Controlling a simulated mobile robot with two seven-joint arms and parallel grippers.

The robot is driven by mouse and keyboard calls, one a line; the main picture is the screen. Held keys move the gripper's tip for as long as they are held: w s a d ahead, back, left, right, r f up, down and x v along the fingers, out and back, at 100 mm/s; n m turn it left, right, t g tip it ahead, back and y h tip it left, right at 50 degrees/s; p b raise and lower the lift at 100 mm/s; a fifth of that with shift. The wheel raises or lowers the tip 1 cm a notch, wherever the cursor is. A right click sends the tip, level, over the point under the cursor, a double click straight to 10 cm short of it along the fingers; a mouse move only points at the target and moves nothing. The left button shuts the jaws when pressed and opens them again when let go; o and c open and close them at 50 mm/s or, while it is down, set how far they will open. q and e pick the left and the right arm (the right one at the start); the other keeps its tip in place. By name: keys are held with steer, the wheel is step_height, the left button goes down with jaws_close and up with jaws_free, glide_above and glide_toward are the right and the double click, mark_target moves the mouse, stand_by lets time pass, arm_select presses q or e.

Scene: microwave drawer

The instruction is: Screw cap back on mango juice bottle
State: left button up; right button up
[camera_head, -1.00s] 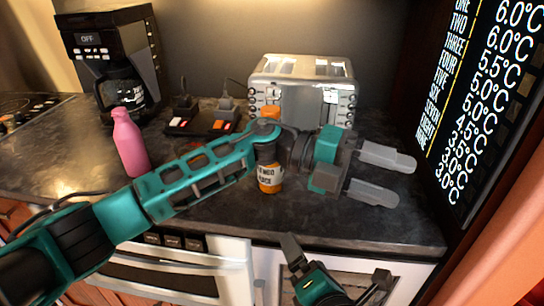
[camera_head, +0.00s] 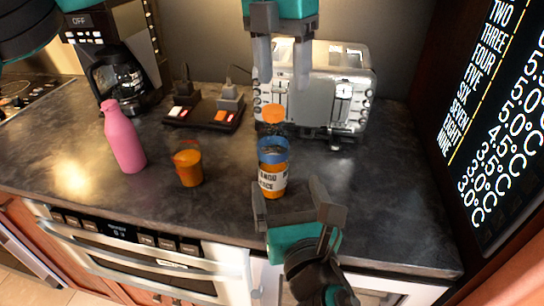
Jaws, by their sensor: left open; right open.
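The mango juice bottle (camera_head: 272,181) stands upright on the dark counter, with orange contents, a white label and a blue band near its top. A small orange cap-like piece (camera_head: 273,113) shows just above the bottle in the picture; I cannot tell whether it sits on the neck or lies behind. My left gripper (camera_head: 284,85) is open and empty, pointing down above the bottle and in front of the toaster. My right gripper (camera_head: 288,196) is open and empty, low at the counter's front edge, with its fingers near the bottle's lower front.
A silver toaster (camera_head: 335,95) stands behind the bottle. An orange cup (camera_head: 188,167) and a pink bottle (camera_head: 124,138) stand to the left. A black switch unit (camera_head: 204,119) and a coffee maker (camera_head: 122,65) are at the back left. The counter right of the bottle is clear.

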mark_target(271, 141)
arm_select(q)
steer(key=shift+w+a+r+t+y, duration=0.15)
steer(key=shift+w+a+r+y, duration=0.05)
steer(key=shift+w+a+r, duration=0.2)
steer(key=shift+w+a+r+t+y, duration=0.2)
steer(key=shift+a+r, duration=0.1)
steer(key=shift+r, duration=0.2)
steer(key=shift+s, duration=0.1)
arm_select(e)
steer(key=shift+w+a+r, duration=0.1)
steer(key=shift+w+r, duration=0.1)
steer(key=shift+r, duration=0.15)
steer(key=shift+w, duration=0.1)
steer(key=w, duration=0.4)
steer(key=w+a, duration=0.1)
steer(key=w, duration=0.3)
steer(key=w+a, duration=0.1)
steer(key=w, duration=0.3)
steer(key=shift+w+a, duration=0.25)
